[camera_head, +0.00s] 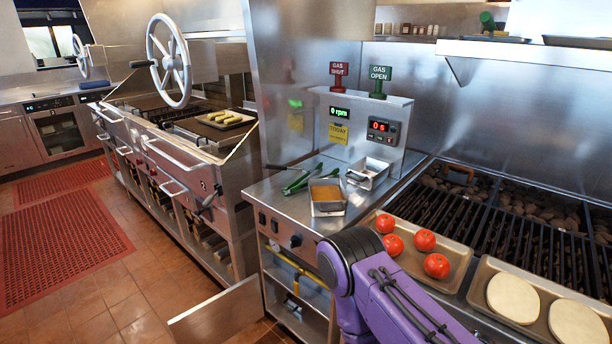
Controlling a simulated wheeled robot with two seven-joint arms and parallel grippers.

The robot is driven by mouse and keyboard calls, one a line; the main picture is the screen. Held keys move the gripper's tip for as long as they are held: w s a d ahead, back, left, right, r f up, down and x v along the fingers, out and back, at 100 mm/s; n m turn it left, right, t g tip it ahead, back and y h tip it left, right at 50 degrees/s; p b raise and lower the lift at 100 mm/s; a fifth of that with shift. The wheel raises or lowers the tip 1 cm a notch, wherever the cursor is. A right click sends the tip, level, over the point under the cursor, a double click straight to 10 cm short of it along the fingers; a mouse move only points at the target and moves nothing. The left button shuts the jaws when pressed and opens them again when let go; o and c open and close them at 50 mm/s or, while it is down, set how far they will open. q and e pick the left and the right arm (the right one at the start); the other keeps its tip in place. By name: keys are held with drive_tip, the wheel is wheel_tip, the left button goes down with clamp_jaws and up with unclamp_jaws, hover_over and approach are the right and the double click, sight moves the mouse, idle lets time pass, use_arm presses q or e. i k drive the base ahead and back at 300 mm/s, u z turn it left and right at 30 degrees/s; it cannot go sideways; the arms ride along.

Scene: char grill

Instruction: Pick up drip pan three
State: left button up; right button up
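No label reading drip pan three is legible, so I cannot tell which thing is that pan. A small metal pan (327,208) with brown contents stands on the steel counter (268,194). A second small metal pan (380,172), with something light in or on it, stands behind it to the right. Below the counter is an open compartment with shelves (318,322); its contents are partly hidden by my purple arm. That arm comes in from the bottom right, and its gripper is out of the picture. Neither gripper shows.
Green-handled tongs (301,179) lie beside the pans. Trays with tomatoes (424,240) and pale round patties (513,298) sit before the grill grate (520,240). A low panel (217,310) juts out at floor level. A handwheel (168,62) stands at the left station.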

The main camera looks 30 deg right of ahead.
sight(366, 173)
drive_tip(key=u, duration=1.1)
drive_tip(key=i, duration=1.1)
drive_tip(key=z, duration=2.35)
